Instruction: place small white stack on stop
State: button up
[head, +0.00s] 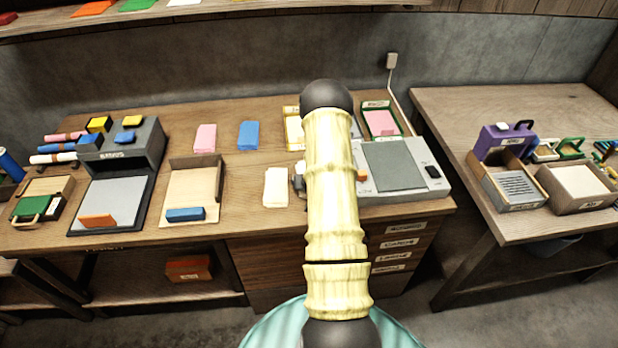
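A small white stack (276,187) lies flat on the wooden table, just left of my pale bamboo-like arm. A light wooden board with a raised back edge (191,185) lies further left and may be the stop, but no readable label confirms it. A blue block (186,214) sits at that board's front edge. My arm rises through the middle of the view and covers part of the table. My gripper does not show clearly; small grey and orange parts beside the arm cannot be identified.
Pink (205,138) and blue (248,135) stacks lie behind. A dark device (121,148) with an orange block stands left. A grey-topped machine (393,165) is right of my arm. A second table (470,120) holds boxes. Bare wood surrounds the white stack.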

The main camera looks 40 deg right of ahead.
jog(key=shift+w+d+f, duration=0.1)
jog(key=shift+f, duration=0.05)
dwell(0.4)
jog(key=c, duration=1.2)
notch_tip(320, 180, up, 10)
jog(key=b, duration=0.1)
jog(key=shift+b, duration=0.4)
